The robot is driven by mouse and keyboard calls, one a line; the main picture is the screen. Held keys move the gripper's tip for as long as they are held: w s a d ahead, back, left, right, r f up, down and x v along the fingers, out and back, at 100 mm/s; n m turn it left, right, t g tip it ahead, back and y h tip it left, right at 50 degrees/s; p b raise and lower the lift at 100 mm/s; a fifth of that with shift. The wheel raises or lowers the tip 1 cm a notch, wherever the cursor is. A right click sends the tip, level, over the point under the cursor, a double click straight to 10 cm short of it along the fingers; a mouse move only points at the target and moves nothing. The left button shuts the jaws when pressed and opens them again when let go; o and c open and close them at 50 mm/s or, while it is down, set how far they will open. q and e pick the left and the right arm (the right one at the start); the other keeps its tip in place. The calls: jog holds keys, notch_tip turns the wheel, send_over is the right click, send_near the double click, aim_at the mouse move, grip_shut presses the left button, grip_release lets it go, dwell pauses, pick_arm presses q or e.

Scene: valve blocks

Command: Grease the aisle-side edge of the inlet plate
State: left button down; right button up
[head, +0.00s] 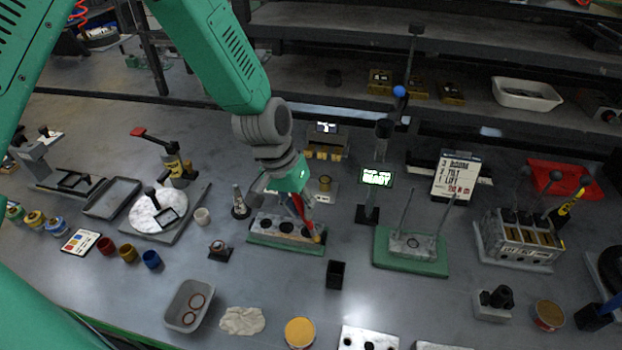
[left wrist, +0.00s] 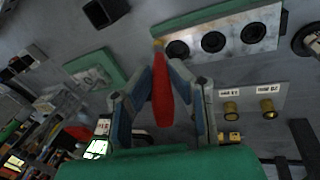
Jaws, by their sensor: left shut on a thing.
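A metal plate with a row of three dark holes (head: 276,228), which I take to be the inlet plate, lies on a green base. It also shows in the left wrist view (left wrist: 238,22). My left gripper (head: 296,194) is above the plate and shut on a red-handled brush (head: 299,207). The brush (left wrist: 162,98) points away from the fingers in the left wrist view, its yellowish tip by one end of the plate. In the head view the tip is at the plate's right end; I cannot tell whether it touches. My right gripper is not in view.
A green block with two upright rods (head: 410,246) stands to the right. A small black open box (head: 336,273) and a yellow-topped tub (head: 299,332) stand in front. A lit sign on a stand (head: 376,178) rises behind. Bare bench lies in front of the plate.

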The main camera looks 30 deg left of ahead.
pick_arm(q)
jog(key=r+p, duration=0.1)
jog(key=d+r+p, duration=0.1)
jog(key=r, duration=0.1)
jog(key=shift+d+r, duration=0.1)
jog(key=shift+r, duration=0.2)
jog(key=p+v, duration=0.1)
jog(key=p, duration=0.1)
jog(key=p+v, duration=0.2)
jog(key=shift+w+a+r, duration=0.15)
jog(key=shift+a+r, duration=0.05)
jog(key=shift+a, duration=0.25)
jog(key=shift+d+r+p, duration=0.1)
jog(key=shift+r+p, duration=0.2)
jog(key=shift+r, duration=0.05)
jog(key=shift+d+r, duration=0.15)
jog(key=shift+d, duration=0.45)
jog(key=shift+a, duration=0.6)
jog(key=shift+d, duration=0.1)
